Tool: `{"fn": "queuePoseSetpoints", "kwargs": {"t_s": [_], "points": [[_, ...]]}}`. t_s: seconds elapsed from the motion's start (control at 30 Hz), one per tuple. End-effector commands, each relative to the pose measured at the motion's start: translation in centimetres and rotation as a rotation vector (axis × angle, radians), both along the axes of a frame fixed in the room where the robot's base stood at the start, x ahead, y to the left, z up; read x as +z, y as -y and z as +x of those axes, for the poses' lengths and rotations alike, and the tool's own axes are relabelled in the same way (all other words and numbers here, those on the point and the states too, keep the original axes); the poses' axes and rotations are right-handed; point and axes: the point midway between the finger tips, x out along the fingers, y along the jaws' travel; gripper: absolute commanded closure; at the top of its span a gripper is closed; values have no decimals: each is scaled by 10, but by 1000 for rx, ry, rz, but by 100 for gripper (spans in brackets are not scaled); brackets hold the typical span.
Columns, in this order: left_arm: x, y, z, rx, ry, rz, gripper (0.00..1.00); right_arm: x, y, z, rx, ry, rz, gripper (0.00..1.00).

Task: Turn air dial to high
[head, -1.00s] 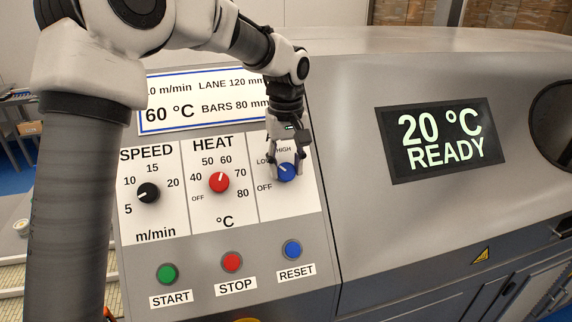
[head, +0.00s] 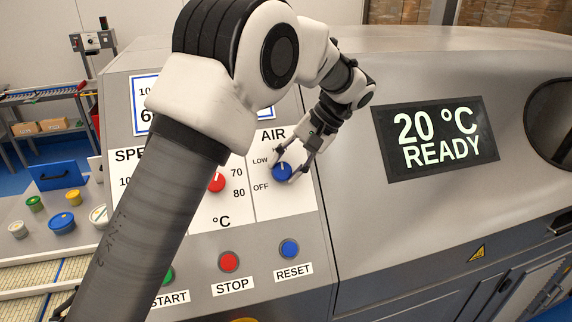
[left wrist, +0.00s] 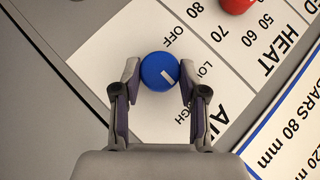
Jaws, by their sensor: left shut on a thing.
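The blue air dial (head: 282,172) sits on the white AIR panel, with OFF and LOW printed to its left. My left gripper (head: 284,171) has its two fingers on opposite sides of the dial and is shut on it. In the left wrist view the dial (left wrist: 160,72) lies between the fingertips (left wrist: 160,74). Its white mark points to the lower right there, roughly between the LOW and HIGH labels. In the head view the mark points about straight up. The HIGH label is hidden by the gripper in the head view and partly covered in the wrist view. My right gripper is not in view.
The red heat dial (head: 216,183) is just left, partly behind my left arm. The stop button (head: 229,262) and the blue reset button (head: 289,249) are below. A display (head: 436,138) at right reads 20 °C READY. My left arm hides the speed dial.

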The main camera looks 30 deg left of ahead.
Motion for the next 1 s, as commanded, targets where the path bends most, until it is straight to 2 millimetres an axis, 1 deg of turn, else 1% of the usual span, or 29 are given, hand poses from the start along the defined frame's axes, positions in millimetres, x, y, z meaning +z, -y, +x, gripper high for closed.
{"fn": "queuePoseSetpoints", "kwargs": {"t_s": [0.03, 0.3, 0.8, 0.83, 0.9, 1.0], "points": [[-3, 1, 0, -18, -18, 12, 93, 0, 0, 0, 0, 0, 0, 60], [-4, 2, 0, -87, -74, 61, 93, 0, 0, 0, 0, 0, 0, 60], [-4, 2, 0, -103, -88, 71, 93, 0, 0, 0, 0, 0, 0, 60], [-4, 2, 0, -103, -88, 71, 54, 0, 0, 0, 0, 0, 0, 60], [-4, 2, 0, -103, -88, 71, 33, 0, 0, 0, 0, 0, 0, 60], [-3, 2, 0, -102, -87, 71, 33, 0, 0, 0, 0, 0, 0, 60]]}}
